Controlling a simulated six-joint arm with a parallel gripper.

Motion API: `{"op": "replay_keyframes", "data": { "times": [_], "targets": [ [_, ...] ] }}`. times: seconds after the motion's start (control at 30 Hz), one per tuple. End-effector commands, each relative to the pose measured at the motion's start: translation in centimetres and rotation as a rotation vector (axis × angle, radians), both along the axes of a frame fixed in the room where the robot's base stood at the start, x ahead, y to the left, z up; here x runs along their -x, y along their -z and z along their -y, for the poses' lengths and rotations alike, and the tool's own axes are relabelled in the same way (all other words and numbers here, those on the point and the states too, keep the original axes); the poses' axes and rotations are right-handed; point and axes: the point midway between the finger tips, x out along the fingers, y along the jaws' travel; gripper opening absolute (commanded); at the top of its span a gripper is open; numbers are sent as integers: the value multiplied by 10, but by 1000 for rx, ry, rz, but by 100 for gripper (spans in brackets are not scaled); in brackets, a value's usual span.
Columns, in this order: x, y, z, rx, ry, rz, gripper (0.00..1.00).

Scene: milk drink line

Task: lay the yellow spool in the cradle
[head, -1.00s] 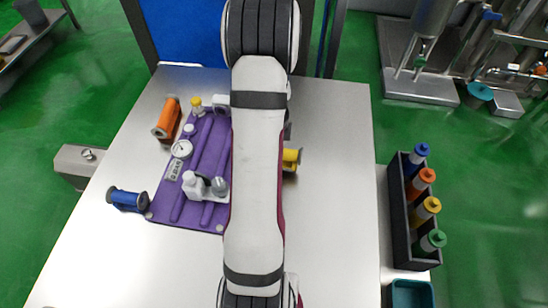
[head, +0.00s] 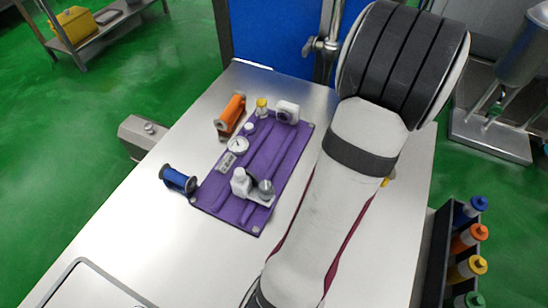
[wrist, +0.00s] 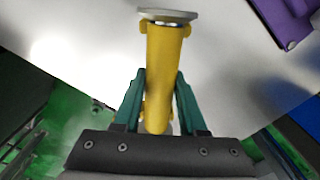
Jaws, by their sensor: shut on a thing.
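My gripper (wrist: 158,80) has its two green fingers closed on the sides of the yellow spool (wrist: 165,62) in the wrist view. The spool's pale flange points away from the palm, over a pale surface. In the head view only a small yellow part of the spool (head: 387,181) shows, at the right edge of my arm. My arm hides the gripper there. I cannot make out a cradle for certain in either view.
A purple panel (head: 235,212) left of my arm carries a gauge (head: 238,146) and white fittings. An orange spool (head: 230,116) and a blue spool (head: 178,179) lie beside it. A dark bottle rack (head: 436,262) stands at right. The table's front left is largely clear.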

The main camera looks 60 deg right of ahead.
Motion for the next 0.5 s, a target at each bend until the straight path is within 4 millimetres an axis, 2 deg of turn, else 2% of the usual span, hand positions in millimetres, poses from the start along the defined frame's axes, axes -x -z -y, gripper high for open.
{"op": "replay_keyframes", "data": {
  "times": [0.2,0.5],
  "targets": [
    [-40,1,30,0,-753,0,0],
    [-106,4,63,-1,-1862,0,0]
  ]
}}
